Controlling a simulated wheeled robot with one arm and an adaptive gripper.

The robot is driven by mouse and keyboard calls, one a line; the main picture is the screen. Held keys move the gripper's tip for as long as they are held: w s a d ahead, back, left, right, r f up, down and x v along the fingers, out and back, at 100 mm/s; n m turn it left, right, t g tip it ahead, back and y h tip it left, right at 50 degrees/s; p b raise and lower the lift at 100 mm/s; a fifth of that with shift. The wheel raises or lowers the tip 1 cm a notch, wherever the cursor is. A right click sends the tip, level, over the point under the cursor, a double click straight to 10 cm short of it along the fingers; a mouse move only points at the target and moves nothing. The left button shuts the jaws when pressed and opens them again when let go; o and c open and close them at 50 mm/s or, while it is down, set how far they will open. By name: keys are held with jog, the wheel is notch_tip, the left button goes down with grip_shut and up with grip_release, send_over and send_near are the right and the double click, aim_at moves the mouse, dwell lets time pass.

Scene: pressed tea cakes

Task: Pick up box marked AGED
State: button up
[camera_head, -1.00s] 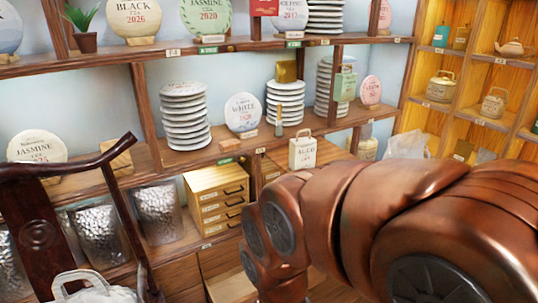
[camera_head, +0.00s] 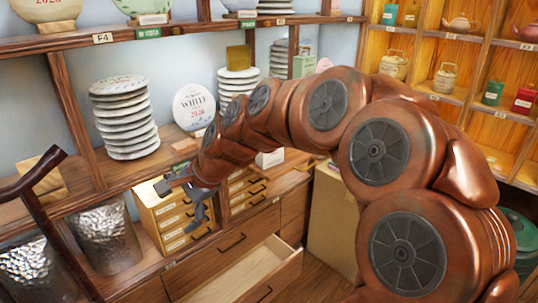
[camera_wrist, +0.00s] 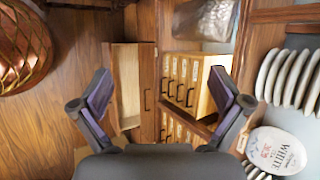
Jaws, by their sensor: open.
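The small white box (camera_head: 268,158) on the shelf is mostly hidden behind my arm. Its lettering does not show now; an earlier view shows dark lettering on it that looks like AGED. My gripper (camera_head: 182,200) is in front of the small wooden drawer cabinet (camera_head: 176,222), left of and lower than the white box. In the wrist view my gripper (camera_wrist: 160,92) has its fingers wide apart with nothing between them. I cannot make out the box in the wrist view.
A lower drawer (camera_head: 245,272) stands pulled out; the wrist view shows it too (camera_wrist: 126,85). A stack of wrapped cakes (camera_head: 125,115) and a round WHITE cake (camera_head: 194,107) stand on the shelf. A chair rail (camera_head: 35,180) is at the left. Silver bags (camera_head: 108,240) sit below.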

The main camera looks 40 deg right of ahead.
jog(key=w+d+r+m+t+h+b, duration=0.1)
jog(key=w+d+m+t, duration=0.1)
jog(key=w+d+m, duration=0.35)
jog(key=w+d+r+m+t+b, duration=0.1)
jog(key=w+d+m+t, duration=0.15)
jog(key=d, duration=0.65)
jog(key=s+d+m+t+h+b, duration=0.1)
jog(key=d+m+h, duration=0.2)
jog(key=d+m, duration=0.65)
jog(key=s+d+m+t+h, duration=0.2)
jog(key=d+m, duration=0.2)
jog(key=d, duration=1.1)
jog(key=shift+f+x, duration=0.15)
jog(key=shift+x, duration=1.75)
jog(key=shift+f+x, duration=0.2)
jog(key=shift+x, duration=1.65)
jog(key=shift+s, duration=0.1)
jog(key=c, duration=0.9)
jog(key=shift+o, duration=0.2)
jog(key=shift+r, duration=0.1)
